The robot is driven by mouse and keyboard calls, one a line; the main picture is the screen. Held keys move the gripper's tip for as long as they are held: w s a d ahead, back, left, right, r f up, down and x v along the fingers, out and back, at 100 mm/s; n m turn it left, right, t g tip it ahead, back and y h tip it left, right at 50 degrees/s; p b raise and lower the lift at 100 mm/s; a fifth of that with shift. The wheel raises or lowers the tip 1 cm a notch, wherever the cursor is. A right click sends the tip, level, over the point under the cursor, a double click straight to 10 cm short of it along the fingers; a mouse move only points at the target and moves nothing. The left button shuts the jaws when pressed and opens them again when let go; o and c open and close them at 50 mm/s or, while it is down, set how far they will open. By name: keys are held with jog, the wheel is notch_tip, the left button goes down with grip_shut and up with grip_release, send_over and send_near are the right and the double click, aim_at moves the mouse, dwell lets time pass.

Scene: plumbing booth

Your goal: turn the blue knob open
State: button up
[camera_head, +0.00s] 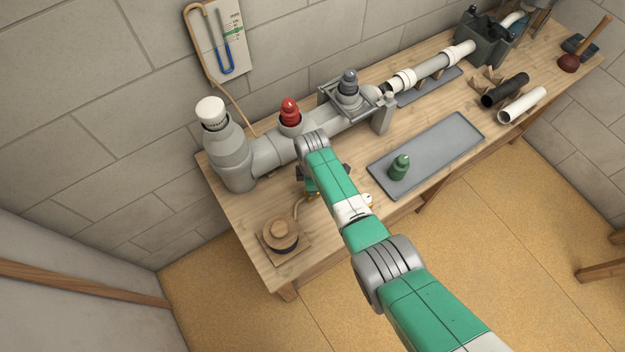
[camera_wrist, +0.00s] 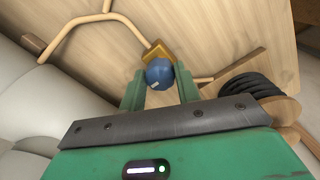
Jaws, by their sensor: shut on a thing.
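The blue knob (camera_wrist: 159,73) is a round ball with a small pale mark, on a brass-coloured fitting (camera_wrist: 158,50) in the wrist view. My gripper (camera_wrist: 160,86) has its two green fingers shut on the knob, one on each side. In the head view my gripper (camera_head: 312,188) is low over the bench, in front of the big grey pipe, and my own arm hides the knob there.
The wooden bench (camera_head: 330,228) carries a grey pipe (camera_head: 268,158) with a red cap (camera_head: 290,111). A coil (camera_head: 284,239) sits at the front left. A green bottle-like piece (camera_head: 399,167) stands on a grey tray (camera_head: 450,141) to the right. Thin pipes (camera_wrist: 107,18) run from the fitting.

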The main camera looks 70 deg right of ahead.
dwell(0.4)
jog(key=o, duration=1)
notch_tip(320, 180, up, 8)
jog(key=shift+f+p, duration=0.1)
jog(key=shift+p, duration=1.15)
